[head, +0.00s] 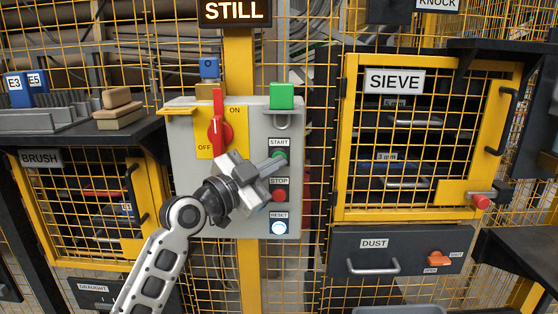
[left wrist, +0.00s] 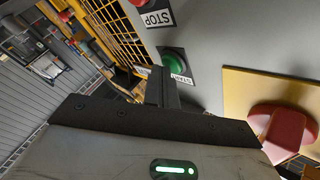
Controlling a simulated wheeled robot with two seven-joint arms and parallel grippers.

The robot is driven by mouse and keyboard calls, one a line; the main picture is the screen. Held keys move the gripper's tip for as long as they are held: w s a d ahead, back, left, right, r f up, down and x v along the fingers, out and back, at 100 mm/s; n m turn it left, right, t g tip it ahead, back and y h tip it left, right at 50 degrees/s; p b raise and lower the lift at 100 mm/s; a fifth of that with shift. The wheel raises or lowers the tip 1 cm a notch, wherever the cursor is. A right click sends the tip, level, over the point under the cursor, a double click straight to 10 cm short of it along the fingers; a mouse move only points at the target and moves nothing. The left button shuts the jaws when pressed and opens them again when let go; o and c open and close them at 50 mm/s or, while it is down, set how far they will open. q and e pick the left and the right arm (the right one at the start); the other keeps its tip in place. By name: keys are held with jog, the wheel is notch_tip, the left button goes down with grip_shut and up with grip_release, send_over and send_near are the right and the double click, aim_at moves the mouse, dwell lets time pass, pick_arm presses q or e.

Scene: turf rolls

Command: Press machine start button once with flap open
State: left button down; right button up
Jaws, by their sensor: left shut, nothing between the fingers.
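The grey machine control box (head: 185,150) is on a yellow post. Its green START button (head: 281,154) is at the right, above the red STOP button (head: 282,195) and the pale lit RESET button (head: 279,228). My left gripper (head: 276,164) is shut and empty, its fingertips at the START button's lower left. In the left wrist view the START button (left wrist: 174,60) shows just beyond the closed fingers (left wrist: 162,86); I cannot tell whether they touch it. No flap covers the button. My right gripper is out of view.
A red rotary handle (head: 217,122) stands upright on a yellow ON/OFF plate, left of my gripper. A green block (head: 282,96) sits at the box's top right. A lit sign (head: 236,12) reads STILL. The SIEVE cage (head: 350,140) stands to the right.

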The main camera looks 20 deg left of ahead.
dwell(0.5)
pick_arm(q)
jog(key=shift+s+d, duration=0.2)
jog(key=shift+s, duration=0.55)
jog(key=s+p, duration=0.1)
jog(key=s, duration=0.1)
jog(key=s+d+p, duration=0.1)
jog(key=s, duration=0.1)
jog(key=shift+s+d, duration=0.2)
jog(key=shift+s, duration=0.2)
